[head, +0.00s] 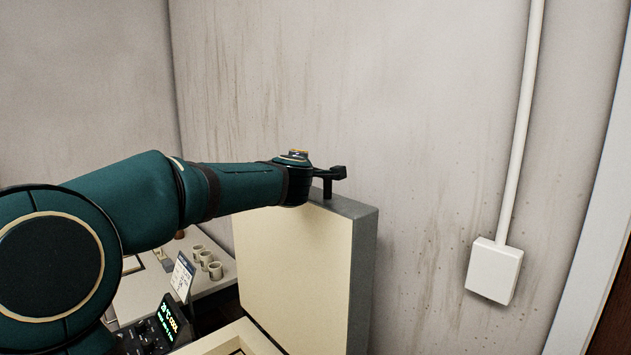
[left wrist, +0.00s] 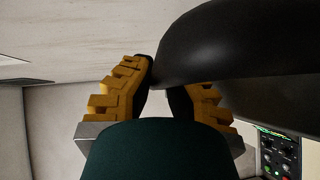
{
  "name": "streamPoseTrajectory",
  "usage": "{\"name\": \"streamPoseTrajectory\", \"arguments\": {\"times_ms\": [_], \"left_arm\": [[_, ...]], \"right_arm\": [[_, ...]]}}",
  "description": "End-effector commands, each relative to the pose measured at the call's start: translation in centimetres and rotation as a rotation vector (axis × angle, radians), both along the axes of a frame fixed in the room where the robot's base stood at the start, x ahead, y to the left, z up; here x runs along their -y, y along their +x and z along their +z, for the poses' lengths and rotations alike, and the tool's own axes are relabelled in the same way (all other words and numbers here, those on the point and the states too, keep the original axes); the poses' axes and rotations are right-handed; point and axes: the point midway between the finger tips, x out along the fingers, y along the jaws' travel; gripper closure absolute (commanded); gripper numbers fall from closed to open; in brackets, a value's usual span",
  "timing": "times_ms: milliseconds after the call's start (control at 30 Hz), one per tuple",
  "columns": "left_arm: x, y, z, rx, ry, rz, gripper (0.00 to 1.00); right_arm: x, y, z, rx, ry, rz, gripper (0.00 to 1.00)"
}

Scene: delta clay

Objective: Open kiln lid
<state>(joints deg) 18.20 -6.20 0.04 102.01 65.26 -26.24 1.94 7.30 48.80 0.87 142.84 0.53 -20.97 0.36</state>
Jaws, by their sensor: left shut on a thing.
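The kiln lid (head: 295,265) stands upright in the head view, its cream inner face towards me and its grey edge on the right. A black handle (head: 338,173) sticks out at its top edge. My left gripper (head: 310,173) is at this handle, its fingers mostly hidden by the wrist. In the left wrist view the yellow-padded fingers of the left gripper (left wrist: 167,85) are shut on the dark handle (left wrist: 240,45). The kiln's pale rim (head: 225,340) shows at the bottom of the head view. My right gripper is not in view.
A stained wall (head: 420,130) with a white box (head: 494,271) and pipe lies behind.

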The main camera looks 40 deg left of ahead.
Motion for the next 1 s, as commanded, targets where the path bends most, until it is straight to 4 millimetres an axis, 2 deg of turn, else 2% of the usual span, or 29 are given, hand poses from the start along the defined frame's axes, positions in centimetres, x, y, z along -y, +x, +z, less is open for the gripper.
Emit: {"name": "streamPoseTrajectory", "arguments": {"times_ms": [33,500,700,967,1000], "left_arm": [[-0.4,-1.2,-0.4,0.018,0.002,0.011,1.00],[-1.1,-8.6,-1.0,0.151,-0.012,0.013,1.00],[-1.1,-9.6,-0.9,0.168,-0.015,0.011,1.00],[-1.1,-9.6,-0.8,0.168,-0.015,0.010,1.00],[-1.1,-9.6,-0.8,0.168,-0.015,0.010,0.78]], "right_arm": [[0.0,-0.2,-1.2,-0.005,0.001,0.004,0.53],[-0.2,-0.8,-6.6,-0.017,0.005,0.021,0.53],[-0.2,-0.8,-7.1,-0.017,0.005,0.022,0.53],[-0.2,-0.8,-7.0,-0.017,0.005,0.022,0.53],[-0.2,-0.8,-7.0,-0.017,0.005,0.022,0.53]]}}
